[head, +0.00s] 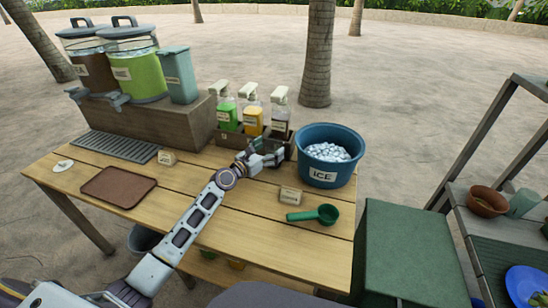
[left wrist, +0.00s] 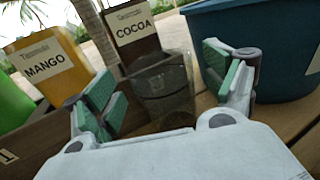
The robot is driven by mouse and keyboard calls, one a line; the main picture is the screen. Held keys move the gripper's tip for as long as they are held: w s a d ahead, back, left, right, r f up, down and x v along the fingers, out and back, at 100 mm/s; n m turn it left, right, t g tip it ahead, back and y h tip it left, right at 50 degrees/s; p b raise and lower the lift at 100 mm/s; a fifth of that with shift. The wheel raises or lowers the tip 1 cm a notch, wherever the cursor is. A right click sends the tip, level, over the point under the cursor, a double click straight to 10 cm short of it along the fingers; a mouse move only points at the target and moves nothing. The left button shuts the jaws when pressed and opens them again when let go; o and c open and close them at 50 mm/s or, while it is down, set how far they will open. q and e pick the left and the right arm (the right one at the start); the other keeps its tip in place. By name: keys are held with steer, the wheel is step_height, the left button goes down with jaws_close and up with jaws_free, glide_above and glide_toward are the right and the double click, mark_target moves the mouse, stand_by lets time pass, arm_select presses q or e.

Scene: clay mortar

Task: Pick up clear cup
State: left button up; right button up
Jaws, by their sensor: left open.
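A clear cup (left wrist: 165,92) stands upright in the left wrist view, smoky and see-through, in front of the cocoa bottle (left wrist: 133,32). My left gripper (left wrist: 166,82) is open, with one green-padded finger on each side of the cup. I see no firm contact between the pads and the cup. In the head view my left gripper (head: 266,152) is over the table between the bottle rack and the ice bucket. The cup is hard to make out there, behind or among the fingers. My right gripper is not in view.
The blue ice bucket (head: 331,171) stands close to the right of the gripper. The bottle rack (head: 232,141) is close behind it. A small sign (head: 291,196) and a green scoop (head: 314,214) lie in front. The table's left-front part is mostly clear around a brown tray (head: 119,187).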

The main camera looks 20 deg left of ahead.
arm_select(q)
steer(key=shift+w+d, duration=0.3)
steer(key=shift+w, duration=0.35)
steer(key=shift+w+d, duration=0.25)
steer(key=shift+w, duration=0.25)
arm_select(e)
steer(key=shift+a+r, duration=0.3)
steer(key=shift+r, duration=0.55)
arm_select(q)
steer(key=c, duration=1.3)
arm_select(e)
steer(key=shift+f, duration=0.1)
arm_select(q)
steer(key=shift+r, duration=0.15)
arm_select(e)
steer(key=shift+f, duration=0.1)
